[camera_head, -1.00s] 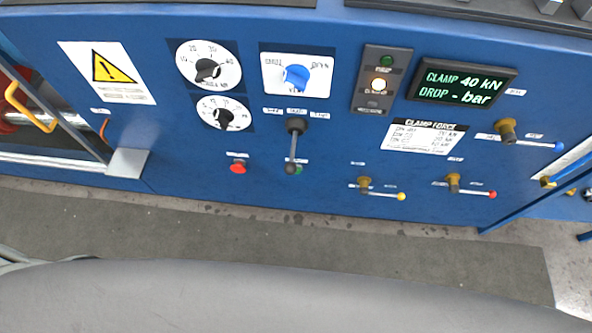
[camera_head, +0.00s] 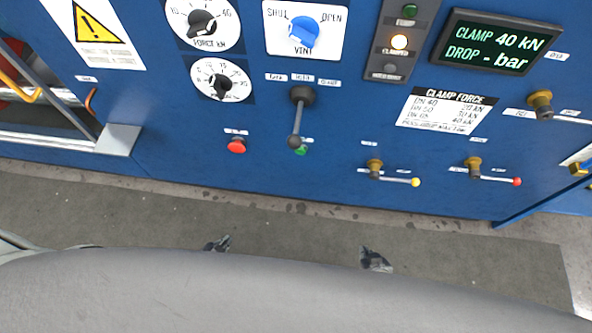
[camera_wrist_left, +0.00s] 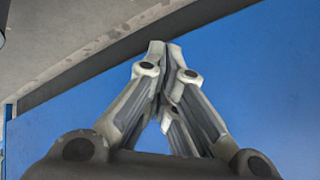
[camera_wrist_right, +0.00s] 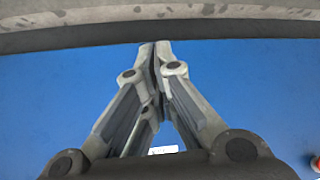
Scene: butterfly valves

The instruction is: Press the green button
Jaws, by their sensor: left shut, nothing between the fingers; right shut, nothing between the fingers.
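The green button (camera_head: 301,151) is on the blue panel in the head view, low in the middle. It is partly covered by the ball end of a grey lever (camera_head: 297,120) hanging in front of it. A red button (camera_head: 237,146) is to its left. My left gripper (camera_head: 221,241) and my right gripper (camera_head: 370,255) show below the panel, over the grey floor, apart from the buttons. In the left wrist view the left fingers (camera_wrist_left: 166,48) are shut and empty. In the right wrist view the right fingers (camera_wrist_right: 154,48) are shut and empty.
A yellow-tipped lever (camera_head: 397,180) and a red-tipped lever (camera_head: 495,179) stick out right of the green button. Dials (camera_head: 202,22) and a blue VINT knob (camera_head: 304,32) are above. A frame with a yellow handle (camera_head: 18,83) is at the left.

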